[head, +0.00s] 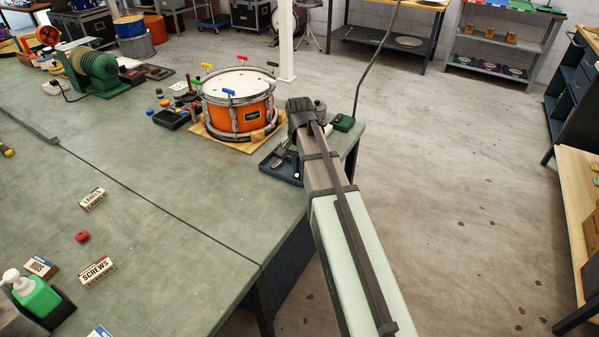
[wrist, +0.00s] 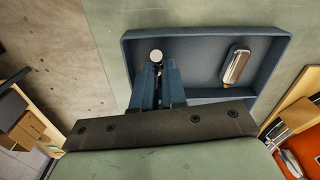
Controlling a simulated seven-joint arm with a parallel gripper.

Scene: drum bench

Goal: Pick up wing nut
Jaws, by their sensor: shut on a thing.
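My gripper (wrist: 156,68) shows in the wrist view with its two blue-grey fingers close together, over the left part of a dark blue tray (wrist: 206,35). A small round silvery piece (wrist: 156,55) sits at the fingertips, and the fingers are shut on it. I take it for the wing nut; its wings cannot be made out. In the head view my arm hides the fingers, and the tray (head: 266,164) lies on the bench's right end beside the drum.
A silver, rounded-end object (wrist: 236,67) lies in the tray to the right of my fingers. An orange drum (head: 238,102) stands on a wooden board just left of the tray. A dark green box (head: 343,122) is near the bench edge. The bench's front middle is mostly clear.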

